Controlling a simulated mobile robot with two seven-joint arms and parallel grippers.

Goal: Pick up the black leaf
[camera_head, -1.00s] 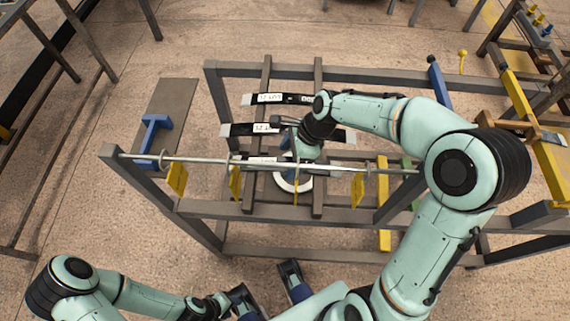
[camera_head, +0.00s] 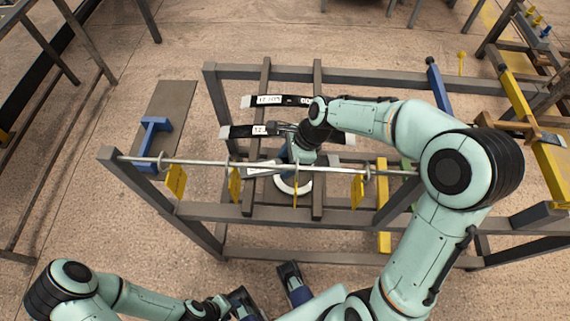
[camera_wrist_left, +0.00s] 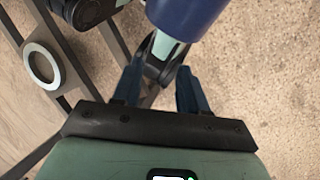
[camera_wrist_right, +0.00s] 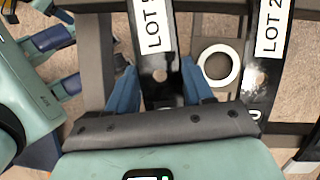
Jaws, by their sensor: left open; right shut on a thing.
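My right gripper (camera_wrist_right: 161,92) is shut on a black leaf (camera_wrist_right: 160,75), a dark strip with a white "LOT" label and a small hole. In the head view my right wrist hides most of this leaf; its labelled end (camera_head: 262,168) shows behind the rod, lying askew. Two more black leaves with white labels, a far one (camera_head: 247,101) and a middle one (camera_head: 235,131), lie across the rack bars. My left gripper (camera_head: 225,303) is open and empty near the bottom of the head view; its blue fingers show apart in the left wrist view (camera_wrist_left: 158,92).
A grey metal rack (camera_head: 330,70) holds the leaves. A thin rod (camera_head: 200,162) with yellow tags crosses its near side. A white ring (camera_wrist_right: 219,65) lies below the held leaf.

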